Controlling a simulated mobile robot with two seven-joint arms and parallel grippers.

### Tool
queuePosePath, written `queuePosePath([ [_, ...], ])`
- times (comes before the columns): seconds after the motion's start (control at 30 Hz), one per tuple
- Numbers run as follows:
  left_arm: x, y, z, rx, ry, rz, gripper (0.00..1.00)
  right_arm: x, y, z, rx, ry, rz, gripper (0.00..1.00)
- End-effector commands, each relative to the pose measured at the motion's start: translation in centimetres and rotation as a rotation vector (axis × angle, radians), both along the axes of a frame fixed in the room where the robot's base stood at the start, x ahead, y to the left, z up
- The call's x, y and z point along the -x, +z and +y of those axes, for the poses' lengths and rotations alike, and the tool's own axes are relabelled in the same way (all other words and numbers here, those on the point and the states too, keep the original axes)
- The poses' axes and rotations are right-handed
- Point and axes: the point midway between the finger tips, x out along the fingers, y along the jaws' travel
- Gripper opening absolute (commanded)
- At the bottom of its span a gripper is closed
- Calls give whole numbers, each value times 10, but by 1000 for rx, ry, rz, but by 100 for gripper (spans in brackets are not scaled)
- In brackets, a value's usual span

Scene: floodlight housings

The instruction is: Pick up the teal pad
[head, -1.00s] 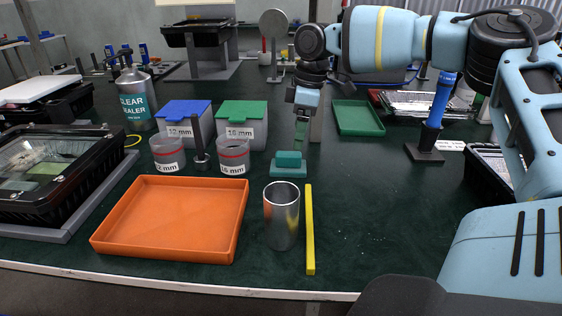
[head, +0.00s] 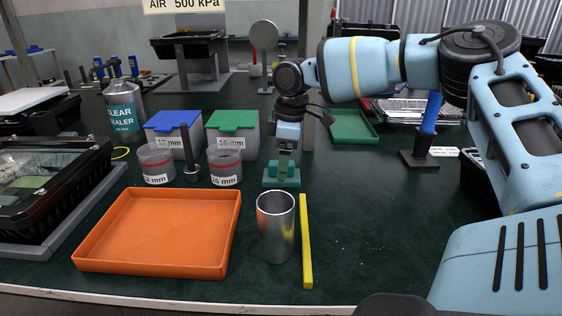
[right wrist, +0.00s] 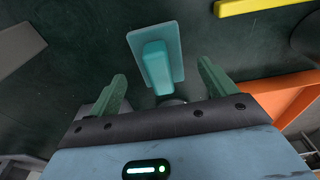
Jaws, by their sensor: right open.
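The teal pad (head: 271,180) lies on the dark green bench top, right of the clear cups. In the right wrist view the teal pad (right wrist: 175,40) shows a flat base with a raised block on it. My right gripper (head: 284,172) points down over the pad, and its green fingers partly cover the pad in the head view. In the right wrist view my right gripper (right wrist: 161,82) is open, with one finger to each side of the block's line. No contact with the pad can be made out. My left gripper is not in view.
A metal cup (head: 275,228) and a yellow bar (head: 306,240) stand and lie in front of the pad. An orange tray (head: 160,262) is front left. Clear cups (head: 225,168), a dark post (head: 190,152) and lidded bins (head: 232,128) are left. A green tray (head: 352,126) is behind right.

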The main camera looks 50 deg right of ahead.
Motion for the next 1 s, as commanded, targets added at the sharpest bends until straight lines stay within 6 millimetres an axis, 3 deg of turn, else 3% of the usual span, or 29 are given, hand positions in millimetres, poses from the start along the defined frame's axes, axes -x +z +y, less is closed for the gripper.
queuePosePath([
  [0.2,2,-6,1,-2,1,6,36,-2,-24,2,1,0,2,84],
  [0.47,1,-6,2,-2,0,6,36,-2,-25,2,1,0,-1,84],
  [0.83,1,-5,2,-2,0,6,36,-2,-25,2,1,0,-1,36],
  [1.0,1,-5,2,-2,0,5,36,-2,-25,2,1,0,-1,35],
])
